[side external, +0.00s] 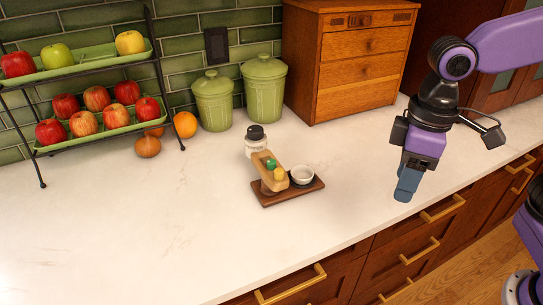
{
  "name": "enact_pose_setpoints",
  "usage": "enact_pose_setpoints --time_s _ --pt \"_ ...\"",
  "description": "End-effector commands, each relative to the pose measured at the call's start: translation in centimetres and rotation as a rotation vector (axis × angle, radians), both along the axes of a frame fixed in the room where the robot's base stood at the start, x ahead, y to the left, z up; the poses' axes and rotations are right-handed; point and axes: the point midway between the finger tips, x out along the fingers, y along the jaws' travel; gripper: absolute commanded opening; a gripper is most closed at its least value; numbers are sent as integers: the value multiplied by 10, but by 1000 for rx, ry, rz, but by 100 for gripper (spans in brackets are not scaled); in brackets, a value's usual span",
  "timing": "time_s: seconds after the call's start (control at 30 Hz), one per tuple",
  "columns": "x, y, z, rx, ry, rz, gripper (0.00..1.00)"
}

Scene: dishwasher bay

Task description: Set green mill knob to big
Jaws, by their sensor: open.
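A small tan wooden mill (269,175) stands on a dark brown board (287,193) near the middle of the counter. It carries a green knob (271,163) and a yellow knob (279,174). The knob markings and setting are too small to read. A small white bowl (302,174) sits on the board to the right of the mill. My gripper (404,192) has blue fingers pointing down. It is open and empty, well to the right of the mill and apart from it. The fingers overlap in this view, so the gap is hidden.
A jar with a black lid (256,142) stands just behind the mill. Green canisters (264,88) and a wooden drawer cabinet (362,75) are at the back. A fruit rack (70,72) is at left. The counter (170,215) is clear in front and left.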

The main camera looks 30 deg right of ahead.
Motion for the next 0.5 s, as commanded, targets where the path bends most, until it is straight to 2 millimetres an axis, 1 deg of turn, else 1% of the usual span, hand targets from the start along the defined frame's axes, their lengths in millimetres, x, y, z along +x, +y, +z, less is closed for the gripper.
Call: enact_pose_setpoints --time_s 0.03,0.2,0.4,0.5 --pt "17 15 7 0 0 -53 50" --pt "70 53 30 -2 6 -248 50" --pt "130 88 51 -5 10 -477 50" --pt "157 101 59 -7 12 -590 50"
